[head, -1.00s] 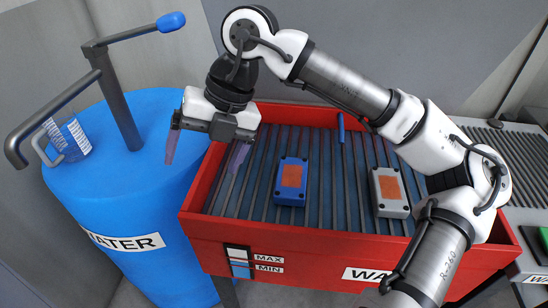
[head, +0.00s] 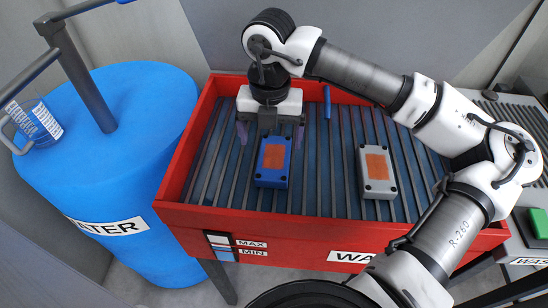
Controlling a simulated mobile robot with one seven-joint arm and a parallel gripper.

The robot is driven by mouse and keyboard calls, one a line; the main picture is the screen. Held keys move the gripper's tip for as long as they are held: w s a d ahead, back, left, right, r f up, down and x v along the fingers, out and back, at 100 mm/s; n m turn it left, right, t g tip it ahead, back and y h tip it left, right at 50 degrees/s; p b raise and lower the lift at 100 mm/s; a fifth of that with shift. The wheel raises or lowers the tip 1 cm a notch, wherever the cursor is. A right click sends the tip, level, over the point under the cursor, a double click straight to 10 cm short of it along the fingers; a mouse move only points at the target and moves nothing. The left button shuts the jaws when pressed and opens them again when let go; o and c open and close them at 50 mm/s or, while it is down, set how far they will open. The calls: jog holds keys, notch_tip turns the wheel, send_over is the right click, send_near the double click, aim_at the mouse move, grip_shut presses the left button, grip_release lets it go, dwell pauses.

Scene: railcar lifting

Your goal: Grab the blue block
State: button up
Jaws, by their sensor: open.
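The blue block (head: 272,174) has an orange patch on top and dark spots at its corners. It lies on the slatted grate inside the red tray (head: 300,225), left of centre. My gripper (head: 270,138) is open, with its two purple fingers spread apart. In the picture it hangs just above and behind the far end of the blue block, with nothing between the fingers. I cannot tell its exact height above the block or whether it touches it.
A grey block (head: 376,183) with an orange patch lies on the grate to the right. A blue handle (head: 327,102) shows near the tray's back. A blue water barrel (head: 120,160) stands left, with a mug (head: 37,122) on top. A green item (head: 539,222) is at far right.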

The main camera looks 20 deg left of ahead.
aim_at(274, 156)
jog(key=shift+d+f+p, duration=0.2)
jog(key=shift+f+p, duration=0.15)
jog(key=shift+f, duration=0.9)
jog(key=shift+d+f+p, duration=0.2)
jog(key=shift+f+p, duration=0.15)
jog(key=shift+f, duration=0.9)
jog(key=c, duration=1.2)
jog(key=shift+c, duration=0.3)
jog(key=shift+r, duration=0.15)
